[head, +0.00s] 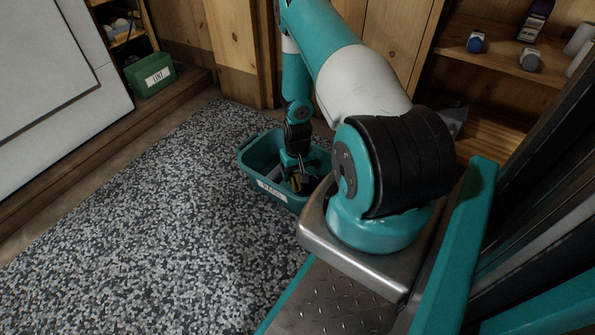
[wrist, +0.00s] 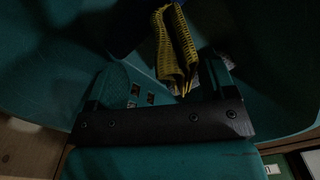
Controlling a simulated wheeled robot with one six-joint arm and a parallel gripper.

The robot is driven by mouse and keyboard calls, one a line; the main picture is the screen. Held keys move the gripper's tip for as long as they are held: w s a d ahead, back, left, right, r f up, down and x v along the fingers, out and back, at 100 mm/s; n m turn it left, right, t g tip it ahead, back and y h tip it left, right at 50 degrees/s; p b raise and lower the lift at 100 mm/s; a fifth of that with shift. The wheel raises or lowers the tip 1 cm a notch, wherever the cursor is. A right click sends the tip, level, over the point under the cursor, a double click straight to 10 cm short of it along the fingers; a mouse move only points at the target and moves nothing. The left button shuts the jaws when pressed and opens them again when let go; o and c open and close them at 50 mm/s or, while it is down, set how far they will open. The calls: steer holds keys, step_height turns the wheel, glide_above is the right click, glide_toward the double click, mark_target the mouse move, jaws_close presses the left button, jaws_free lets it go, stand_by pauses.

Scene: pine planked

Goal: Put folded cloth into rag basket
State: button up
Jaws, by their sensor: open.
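The teal rag basket (head: 251,166) stands on the speckled floor with a white label on its side; its walls fill most of the wrist view (wrist: 45,70). The folded cloth (wrist: 176,48), yellow with a dark check, is inside the basket, and a small yellow part of it shows in the head view (head: 297,184). My gripper (head: 302,172) reaches down into the basket. In the wrist view its fingers (wrist: 168,78) are apart, with the cloth's near end between or just beyond them. I cannot tell whether a finger touches the cloth.
A green labelled box (head: 150,75) sits on a low ledge at the upper left. Wooden shelves (head: 500,62) with small bottles stand at the right. A white panel (head: 50,80) is at the left. The speckled floor (head: 150,220) left of the basket is clear.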

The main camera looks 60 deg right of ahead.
step_height(320, 180, up, 17)
steer(key=p, duration=0.9)
steer(key=shift+r, duration=0.2)
steer(key=w+a+r+n+t+y+p, duration=0.1)
steer(key=w+a+r+n+p, duration=0.2)
steer(key=a+r, duration=0.75)
steer(key=w+a+r+n+y+p, duration=0.15)
steer(key=w+a+r, duration=0.25)
steer(key=a+r, duration=0.7)
steer(key=s+a+r+n+p, duration=0.1)
steer(key=s+a+r+n, duration=0.1)
steer(key=s+a+r, duration=0.3)
steer(key=s+a+r+n+y, duration=0.1)
steer(key=a+r+n, duration=0.15)
steer(key=r, duration=0.45)
steer(key=s+a+r+n+p, duration=0.1)
steer(key=s+a+r, duration=0.2)
steer(key=a+r, duration=0.25)
steer(key=s+a+r+n+g+p, duration=0.1)
steer(key=s+a+r+n, duration=0.15)
steer(key=s, duration=0.25)
steer(key=s+a+r+n+p, duration=0.1)
steer(key=s+r+n, duration=0.1)
steer(key=s+r, duration=0.3)
step_height(320, 180, up, 36)
steer(key=p, duration=3.7)
steer(key=shift+m+y, duration=0.35)
